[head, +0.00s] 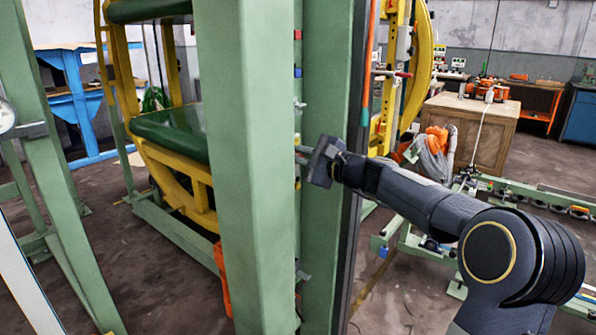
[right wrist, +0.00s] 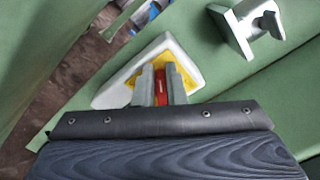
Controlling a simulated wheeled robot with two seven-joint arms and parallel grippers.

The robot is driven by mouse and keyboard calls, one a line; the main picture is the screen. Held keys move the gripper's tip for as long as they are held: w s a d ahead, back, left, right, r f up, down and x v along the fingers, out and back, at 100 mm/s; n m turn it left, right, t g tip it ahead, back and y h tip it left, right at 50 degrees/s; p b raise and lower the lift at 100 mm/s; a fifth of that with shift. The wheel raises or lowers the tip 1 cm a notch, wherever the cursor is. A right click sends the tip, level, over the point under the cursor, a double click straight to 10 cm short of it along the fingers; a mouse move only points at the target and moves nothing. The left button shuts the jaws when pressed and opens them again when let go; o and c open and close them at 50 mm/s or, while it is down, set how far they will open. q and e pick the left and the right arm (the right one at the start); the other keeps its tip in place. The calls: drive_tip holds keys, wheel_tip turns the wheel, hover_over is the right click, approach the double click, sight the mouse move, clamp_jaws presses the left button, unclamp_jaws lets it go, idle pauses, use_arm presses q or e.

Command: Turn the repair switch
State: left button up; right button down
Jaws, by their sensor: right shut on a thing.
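The repair switch shows in the right wrist view as a white housing (right wrist: 112,93) with a yellow plate (right wrist: 192,72) and a narrow red handle (right wrist: 161,88). It is mounted on a green surface. My right gripper (right wrist: 160,84) has its two grey fingers on either side of the red handle and is shut on it. In the head view my right gripper (head: 303,150) reaches in from the right against the green post, and the switch itself is hidden there. My left gripper is not in view.
A silver metal bracket (right wrist: 245,27) sticks out from the green surface near the switch. Tall green posts (head: 243,160) stand left of my right gripper. A yellow ring frame (head: 165,160) stands behind them. A wooden crate (head: 470,130) is at the back right.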

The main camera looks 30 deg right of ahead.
drive_tip(key=n+b, duration=0.2)
drive_tip(key=f+n+b, duration=0.1)
drive_tip(key=n+b, duration=0.1)
drive_tip(key=b, duration=0.1)
drive_tip(key=n+b, duration=0.2)
drive_tip(key=b, duration=0.1)
drive_tip(key=shift+d+f+n, duration=0.25)
drive_tip(key=shift+f+n, duration=0.05)
drive_tip(key=shift+n, duration=0.1)
drive_tip(key=shift+r+h, duration=0.15)
drive_tip(key=shift+h, duration=0.15)
drive_tip(key=c, duration=1.6)
unclamp_jaws()
drive_tip(key=shift+o, duration=0.6)
drive_tip(key=shift+w+d, duration=0.15)
drive_tip(key=shift+d, duration=0.05)
drive_tip(key=v, duration=0.8)
drive_tip(key=shift+f+b, duration=0.2)
drive_tip(key=shift+b, duration=0.15)
